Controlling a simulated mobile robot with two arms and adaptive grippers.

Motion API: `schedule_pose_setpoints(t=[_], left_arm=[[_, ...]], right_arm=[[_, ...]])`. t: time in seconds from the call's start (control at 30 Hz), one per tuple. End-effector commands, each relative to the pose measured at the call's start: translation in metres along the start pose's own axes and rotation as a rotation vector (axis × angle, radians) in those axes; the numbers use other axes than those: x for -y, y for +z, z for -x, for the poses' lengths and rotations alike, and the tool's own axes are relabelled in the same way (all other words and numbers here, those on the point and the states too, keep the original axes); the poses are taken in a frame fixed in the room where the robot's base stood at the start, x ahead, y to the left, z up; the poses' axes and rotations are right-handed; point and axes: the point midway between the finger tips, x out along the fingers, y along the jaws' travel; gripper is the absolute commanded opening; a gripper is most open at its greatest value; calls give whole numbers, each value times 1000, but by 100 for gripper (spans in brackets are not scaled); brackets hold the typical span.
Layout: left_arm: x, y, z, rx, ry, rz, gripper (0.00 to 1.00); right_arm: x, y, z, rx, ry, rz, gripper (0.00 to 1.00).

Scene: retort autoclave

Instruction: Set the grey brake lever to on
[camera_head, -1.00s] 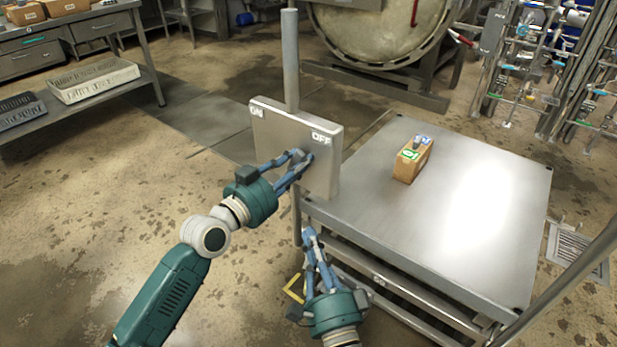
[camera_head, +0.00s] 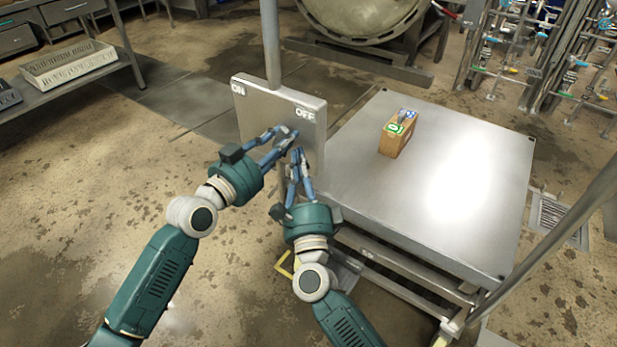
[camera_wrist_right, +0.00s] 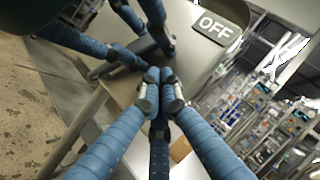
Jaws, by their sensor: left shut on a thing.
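The grey brake panel (camera_head: 285,105) stands at the left edge of the metal platform, with ON on its left and OFF on its right. My left gripper (camera_head: 287,137) is shut at the panel's face, below and left of OFF. The lever is largely hidden by its fingers in the head view. In the right wrist view a grey bar shows between the left fingers, below the OFF label (camera_wrist_right: 214,28). My right gripper (camera_head: 297,155) is just below the left one, its fingertips (camera_wrist_right: 161,88) close together with nothing seen held. Whether it touches the panel I cannot tell.
The metal platform (camera_head: 430,190) carries a small cardboard box (camera_head: 398,133). A post (camera_head: 270,45) rises behind the panel. A shelf with a pale crate (camera_head: 68,65) is at the left, pipe racks at the right. The floor left of the panel is clear.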

Motion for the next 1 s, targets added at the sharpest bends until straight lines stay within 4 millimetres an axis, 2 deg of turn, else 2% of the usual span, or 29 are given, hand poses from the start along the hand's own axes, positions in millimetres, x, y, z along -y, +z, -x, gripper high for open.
schedule_pose_setpoints(t=[0.2, 0.57, 0.73, 0.97, 1.0], left_arm=[[-1, 1, 0, 2, 1, 1, 0], [-1, 1, 0, 2, 2, 1, 0], [-1, 1, 0, 2, 2, -1, 0], [-3, 1, 0, 2, 6, -2, 0], [-4, 0, 0, 2, 7, -2, 33]], right_arm=[[0, 11, -13, -2, -1, 1, 0], [0, 13, -14, -2, -1, 2, 0], [3, 22, -23, -3, -3, -1, 0], [6, 24, -25, 3, -6, 1, 0], [6, 24, -25, 3, -7, 1, 0]])
